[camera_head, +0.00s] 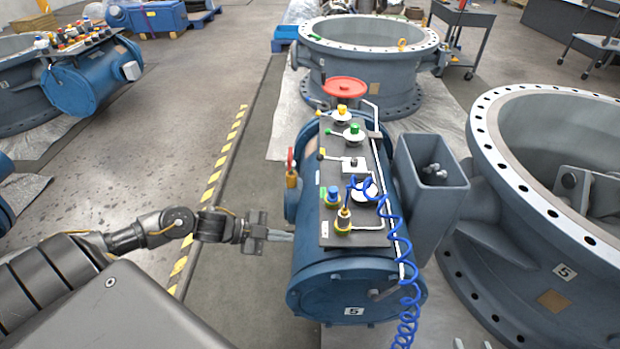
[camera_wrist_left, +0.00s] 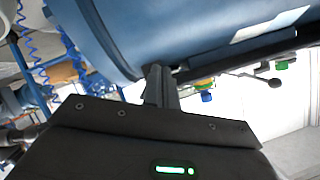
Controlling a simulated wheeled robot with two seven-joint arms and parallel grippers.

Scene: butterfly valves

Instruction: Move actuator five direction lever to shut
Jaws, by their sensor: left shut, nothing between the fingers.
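Actuator five is a blue cylinder (camera_head: 330,272) with a "5" label (camera_head: 354,311) on its end. A dark grey control panel (camera_head: 350,238) lies along its top. A white block (camera_head: 353,164) on the panel has a small black-ended lever (camera_head: 321,156) on its left side; I cannot read whether this is the direction lever. In the left wrist view a black ball-ended lever (camera_wrist_left: 275,83) shows below the blue cylinder (camera_wrist_left: 180,30). My left gripper (camera_head: 285,235) is shut and empty, left of the panel's near end. Its closed fingers (camera_wrist_left: 158,80) appear close to the cylinder; contact is unclear.
A red handwheel (camera_head: 345,87) stands at the panel's far end. A coiled blue hose (camera_head: 405,260) hangs along the right side, next to a grey box (camera_head: 432,185). A large flanged valve (camera_head: 520,220) is at the right. Floor (camera_head: 235,280) left of the actuator is clear.

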